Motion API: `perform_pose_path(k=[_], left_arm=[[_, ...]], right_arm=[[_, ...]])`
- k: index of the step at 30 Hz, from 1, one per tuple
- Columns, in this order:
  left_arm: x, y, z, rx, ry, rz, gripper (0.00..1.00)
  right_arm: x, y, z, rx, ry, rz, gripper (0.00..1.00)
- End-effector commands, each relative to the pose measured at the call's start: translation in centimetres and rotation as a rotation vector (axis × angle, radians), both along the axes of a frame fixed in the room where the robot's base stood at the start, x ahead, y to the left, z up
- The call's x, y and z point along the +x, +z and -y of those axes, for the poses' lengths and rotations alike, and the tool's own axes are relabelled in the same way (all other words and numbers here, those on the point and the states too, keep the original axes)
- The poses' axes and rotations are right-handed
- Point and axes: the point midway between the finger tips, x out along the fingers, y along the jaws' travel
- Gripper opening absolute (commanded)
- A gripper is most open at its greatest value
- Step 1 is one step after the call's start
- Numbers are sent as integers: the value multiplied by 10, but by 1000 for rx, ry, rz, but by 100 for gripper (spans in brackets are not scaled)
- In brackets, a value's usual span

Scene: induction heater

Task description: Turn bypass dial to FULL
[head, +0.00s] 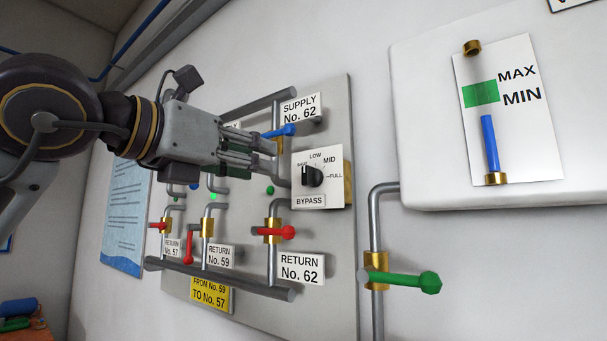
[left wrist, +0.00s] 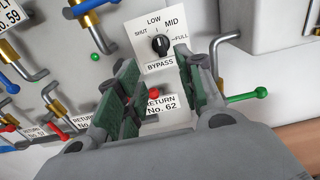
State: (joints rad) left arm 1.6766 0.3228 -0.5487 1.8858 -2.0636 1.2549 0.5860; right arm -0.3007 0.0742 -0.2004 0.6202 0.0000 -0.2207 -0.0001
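The bypass dial (head: 312,177) is a black knob on a white square plate marked SHUT, LOW, MID and FULL on the grey wall panel. It also shows beyond my fingers in the left wrist view (left wrist: 160,44). Its pointer looks turned up toward the LOW side, though the exact setting is hard to tell. My left gripper (head: 272,158) is just left of the plate in the head view. In the left wrist view its green-padded fingers (left wrist: 157,72) are apart with nothing between them; the knob lies ahead, not touched. My right gripper is not in view.
Pipes with red-handled valves (head: 288,232) run below the dial. A blue valve handle (head: 285,131) is close above my left fingers. A green-handled valve (head: 405,280) and a white box with a gauge (head: 500,110) stand to the right.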

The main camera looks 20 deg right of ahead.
Motion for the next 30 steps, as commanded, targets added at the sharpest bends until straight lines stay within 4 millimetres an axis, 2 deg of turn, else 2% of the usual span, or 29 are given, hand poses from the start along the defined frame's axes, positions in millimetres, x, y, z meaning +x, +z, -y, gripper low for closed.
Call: perform_pose_path(k=[14, 30], left_arm=[[6, 1, 9, 1, -2, -1, 38], [46, 2, 60, 1, -4, -1, 38]], right_arm=[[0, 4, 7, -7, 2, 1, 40], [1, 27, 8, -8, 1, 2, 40]])
